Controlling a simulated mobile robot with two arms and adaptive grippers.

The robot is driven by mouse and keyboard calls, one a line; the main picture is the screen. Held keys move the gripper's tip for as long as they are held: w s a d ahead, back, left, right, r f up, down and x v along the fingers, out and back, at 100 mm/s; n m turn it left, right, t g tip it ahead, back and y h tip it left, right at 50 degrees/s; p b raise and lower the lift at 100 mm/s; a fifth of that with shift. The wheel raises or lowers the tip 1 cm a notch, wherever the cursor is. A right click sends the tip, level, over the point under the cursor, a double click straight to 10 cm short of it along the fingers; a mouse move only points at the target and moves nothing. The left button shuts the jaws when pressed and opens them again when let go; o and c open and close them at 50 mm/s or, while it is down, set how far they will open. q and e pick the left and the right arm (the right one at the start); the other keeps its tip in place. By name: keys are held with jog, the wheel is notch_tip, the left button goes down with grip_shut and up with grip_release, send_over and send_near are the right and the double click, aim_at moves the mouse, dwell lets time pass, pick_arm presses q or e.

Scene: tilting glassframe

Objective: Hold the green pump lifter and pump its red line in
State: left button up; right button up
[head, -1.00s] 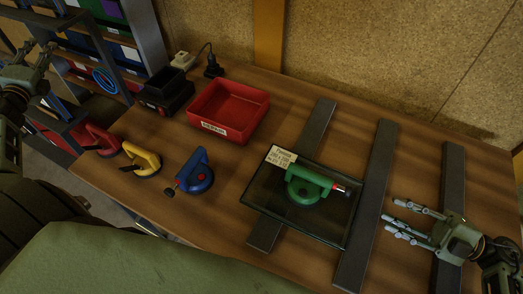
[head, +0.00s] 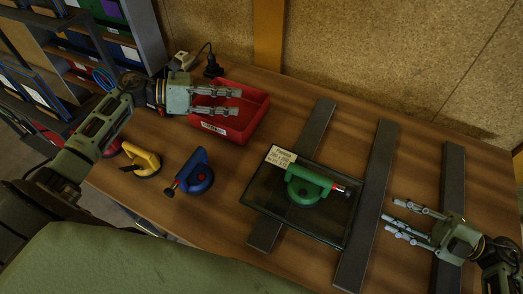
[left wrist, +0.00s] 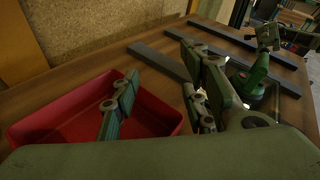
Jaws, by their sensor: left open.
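The green pump lifter (head: 305,186) sits on a dark glass pane (head: 264,190). A red band (head: 338,188) shows on its pump end, at the right. In the left wrist view the green lifter (left wrist: 257,75) is partly hidden behind my finger. My left gripper (head: 239,102) is open and empty above the red bin, left of the lifter and apart from it; its spread fingers also show in the left wrist view (left wrist: 165,85). My right gripper (head: 391,212) is open and empty to the right of the pane, its fingers pointing left towards the lifter without touching it.
The red bin (head: 255,112) stands under my left gripper. A blue lifter (head: 196,178) and a yellow lifter (head: 143,160) lie left of the pane. Dark bars (head: 369,213) cross the table, some under the pane. A paper label (head: 281,157) lies at the pane's corner.

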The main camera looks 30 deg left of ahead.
pick_arm(q)
jog(key=s+d+f+m+g+h, duration=0.15)
jog(key=s+d+m+g, duration=0.3)
jog(key=d, duration=0.45)
jog(key=m+g, duration=0.4)
jog(key=m, duration=0.1)
send_near(288, 170)
jog(key=shift+w+d+f, duration=0.25)
jog(key=shift+d+f, duration=0.25)
jog(key=shift+f, duration=0.05)
jog(key=shift+w+d+f, duration=0.3)
jog(key=shift+d+f, duration=0.2)
jog(key=shift+f, duration=0.05)
jog(key=shift+s+d+f+m, duration=0.15)
jog(key=shift+d+m, duration=0.1)
jog(key=shift+d, duration=0.1)
jog(key=shift+x, duration=3.5)
jog(key=shift+c, duration=0.5)
grip_shut()
